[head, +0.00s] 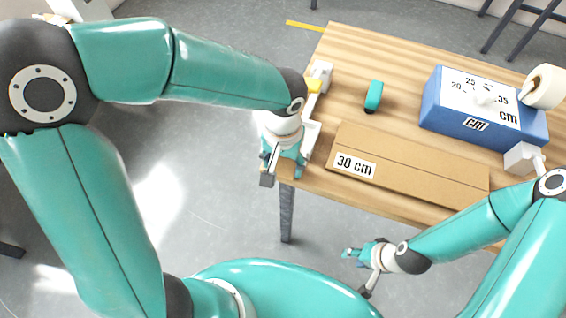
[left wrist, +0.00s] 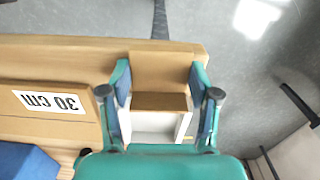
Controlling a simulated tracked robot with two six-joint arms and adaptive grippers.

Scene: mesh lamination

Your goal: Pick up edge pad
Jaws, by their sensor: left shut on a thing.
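My left gripper (head: 284,170) is at the near left corner of the wooden table (head: 400,60). In the left wrist view its two fingers (left wrist: 160,84) stand on either side of a tan-brown block, which I take to be the edge pad (left wrist: 160,101), and are shut on it. A white bracket (head: 310,132) with a yellow part is beside the gripper; white walls (left wrist: 155,124) show just below the brown block in the wrist view. In the head view the gripper largely hides the pad. My right gripper (head: 358,272) is open and empty, off the table's near edge.
A flat brown cardboard piece (head: 410,170) labelled 30 cm lies along the near edge. A small teal object (head: 374,96) lies behind it. A blue box (head: 440,110) with a numbered white top and a white roll (head: 545,87) stand at the right.

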